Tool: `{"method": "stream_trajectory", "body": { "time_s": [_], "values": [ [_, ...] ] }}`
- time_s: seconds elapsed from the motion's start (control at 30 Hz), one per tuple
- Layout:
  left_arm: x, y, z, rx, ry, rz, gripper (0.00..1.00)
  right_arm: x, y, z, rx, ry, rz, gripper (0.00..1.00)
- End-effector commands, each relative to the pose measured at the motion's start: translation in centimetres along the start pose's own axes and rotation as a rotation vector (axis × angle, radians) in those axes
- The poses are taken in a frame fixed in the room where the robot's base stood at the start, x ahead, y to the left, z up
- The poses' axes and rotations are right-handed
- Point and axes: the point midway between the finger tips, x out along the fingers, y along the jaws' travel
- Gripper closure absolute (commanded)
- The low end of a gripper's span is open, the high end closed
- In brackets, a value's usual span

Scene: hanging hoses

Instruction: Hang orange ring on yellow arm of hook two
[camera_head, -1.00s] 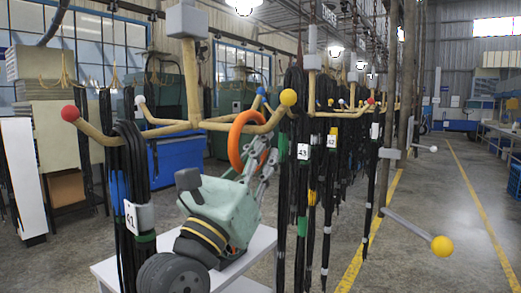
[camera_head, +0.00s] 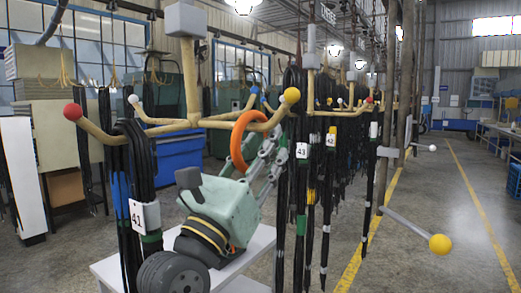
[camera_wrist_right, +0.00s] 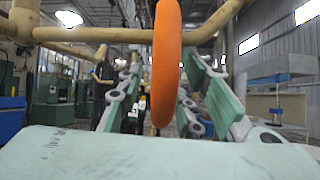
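The orange ring (camera_head: 238,143) is at the yellow-tipped arm (camera_head: 270,125) of the near wooden hook, which ends in a yellow ball (camera_head: 291,95). It appears to hang around this arm, its lower part below the bar. In the right wrist view the ring (camera_wrist_right: 166,75) is edge-on and upright, crossing the hook's bar (camera_wrist_right: 90,36). My right gripper (camera_head: 270,150) is just below the yellow-tipped arm, behind the ring in the head view. In the wrist view its fingers are spread, one on each side of the ring, with gaps visible. My left gripper is not in view.
The same hook has a red-tipped arm (camera_head: 73,111) and a white-tipped arm (camera_head: 133,99). Black hoses (camera_head: 140,170) tagged 41 hang at its left. More hoses (camera_head: 300,190) hang close on the right. A white table (camera_head: 262,243) is below my arm.

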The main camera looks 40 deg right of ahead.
Motion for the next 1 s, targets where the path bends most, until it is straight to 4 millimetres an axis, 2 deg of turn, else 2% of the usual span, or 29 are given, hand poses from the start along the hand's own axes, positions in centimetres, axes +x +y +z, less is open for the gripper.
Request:
{"method": "stream_trajectory", "body": {
  "time_s": [0.23,0.5,0.7,1.0],
  "values": [
    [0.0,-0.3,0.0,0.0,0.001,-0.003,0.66,-0.7,0.1,-0.1,-0.001,0.001,0.002,0.67],
    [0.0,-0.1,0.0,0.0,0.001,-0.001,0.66,-5.0,0.1,-0.1,-0.002,0.003,0.004,0.67],
    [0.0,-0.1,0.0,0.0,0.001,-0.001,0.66,-7.2,0.0,-0.1,-0.001,0.001,0.001,0.67],
    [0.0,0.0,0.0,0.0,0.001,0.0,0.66,-7.5,0.0,0.0,0.0,0.0,0.0,0.67]
  ]
}}
